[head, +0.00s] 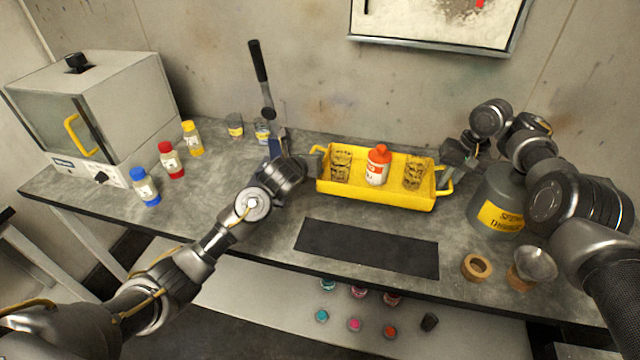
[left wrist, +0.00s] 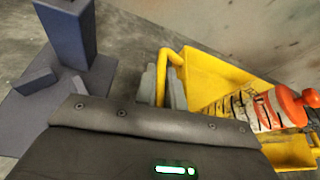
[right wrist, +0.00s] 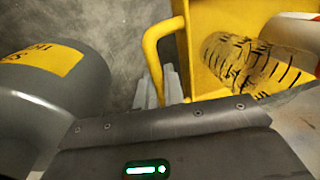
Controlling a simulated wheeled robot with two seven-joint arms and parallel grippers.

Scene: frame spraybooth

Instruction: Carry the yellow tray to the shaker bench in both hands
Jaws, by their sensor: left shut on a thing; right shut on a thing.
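The yellow tray (head: 375,193) is at the back of the grey bench, and I cannot tell whether it touches the top. It holds an orange-capped bottle (head: 377,168) in the middle, with a marked clear jar (head: 341,165) to the left and another (head: 413,172) to the right. My left gripper (head: 314,163) is shut on the tray's left handle (left wrist: 163,76). My right gripper (head: 446,178) is shut on the right handle (right wrist: 152,58). Both wrist housings hide parts of the fingers. I cannot tell which surface is the shaker bench.
A grey labelled jug (head: 494,205) stands close to my right gripper. A lever stand (head: 262,85) is behind my left gripper. A dark mat (head: 367,248) lies clear in front of the tray. A cork ring (head: 476,267) and metal funnel (head: 535,263) are at front right; capped bottles (head: 170,160) stand left.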

